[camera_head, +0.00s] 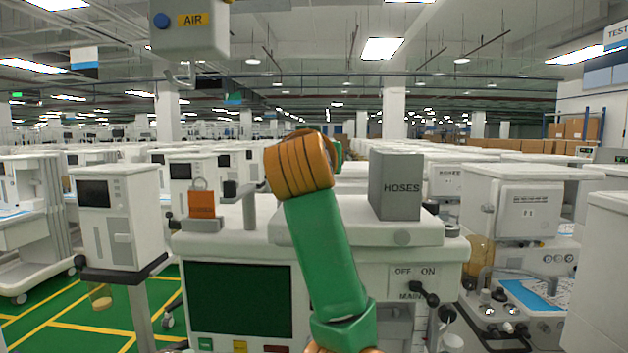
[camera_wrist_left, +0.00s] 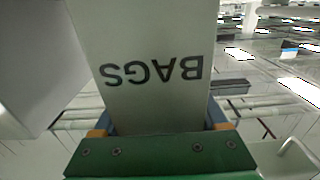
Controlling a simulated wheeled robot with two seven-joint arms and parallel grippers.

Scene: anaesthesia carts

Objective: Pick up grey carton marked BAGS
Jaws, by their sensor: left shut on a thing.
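The grey carton marked BAGS (camera_wrist_left: 155,75) fills the middle of the left wrist view, its lettering upside down there. My left gripper (camera_wrist_left: 160,126) is shut on it, with one finger on each side of the carton. Whether the carton touches a surface beneath cannot be told. In the head view a green and orange arm of mine rises through the middle; the gripper and the BAGS carton do not show there. My right gripper is not in view.
A grey carton marked HOSES (camera_head: 398,187) stands on the white cart top (camera_head: 365,235), right of my arm. An orange padlock-shaped block (camera_head: 202,204) stands at the left. A box marked AIR (camera_head: 190,28) hangs above. A plain grey surface (camera_wrist_left: 40,60) is close beside the BAGS carton.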

